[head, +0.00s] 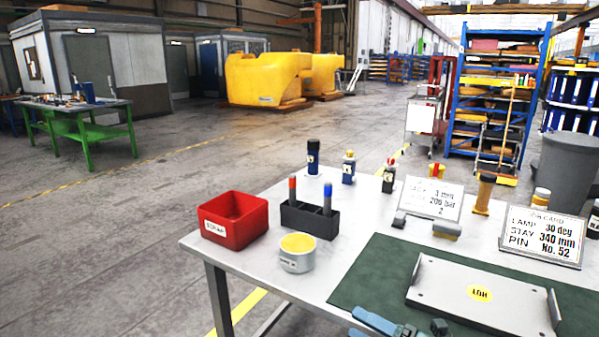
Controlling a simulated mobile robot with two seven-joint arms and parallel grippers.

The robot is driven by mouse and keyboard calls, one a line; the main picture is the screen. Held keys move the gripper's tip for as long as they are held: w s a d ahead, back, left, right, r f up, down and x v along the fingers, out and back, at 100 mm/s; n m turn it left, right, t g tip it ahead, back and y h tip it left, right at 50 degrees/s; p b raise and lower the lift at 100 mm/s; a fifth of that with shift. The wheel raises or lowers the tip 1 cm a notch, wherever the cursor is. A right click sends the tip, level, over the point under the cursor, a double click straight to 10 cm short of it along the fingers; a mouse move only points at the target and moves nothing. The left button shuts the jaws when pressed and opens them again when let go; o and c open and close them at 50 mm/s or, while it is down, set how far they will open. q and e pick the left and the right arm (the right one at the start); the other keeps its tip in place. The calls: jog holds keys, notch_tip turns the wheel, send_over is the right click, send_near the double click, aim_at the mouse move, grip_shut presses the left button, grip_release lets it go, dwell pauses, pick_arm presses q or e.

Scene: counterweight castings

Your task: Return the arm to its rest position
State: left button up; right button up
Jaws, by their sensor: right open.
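My right gripper (388,326) shows only in part at the bottom edge of the head view, with blue and grey parts visible. It is open, and I see nothing between its fingers. It is over the near left part of the green mat (372,272), left of a grey metal plate (483,292) with upturned ends and a yellow round label. The rest of the right arm is cut off by the frame. My left gripper is not in view.
The table (335,262) holds a red bin (233,217), a cream-lidded tin (297,253), a black marker holder (310,218), several bottles and two sign cards (432,198), (541,236). Open floor (120,230) lies to the left.

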jog(key=s+d+f+m+h+p, duration=0.1)
jog(key=s+f+m+h, duration=0.5)
jog(key=m, duration=0.9)
jog(key=s+d+f+m+h+p, duration=0.1)
jog(key=s+f+m+h, duration=0.6)
jog(key=s+f+m, duration=0.3)
jog(key=s+m, duration=0.3)
jog(key=m, duration=0.2)
jog(key=shift+d+p, duration=0.3)
jog(key=shift+s, duration=0.1)
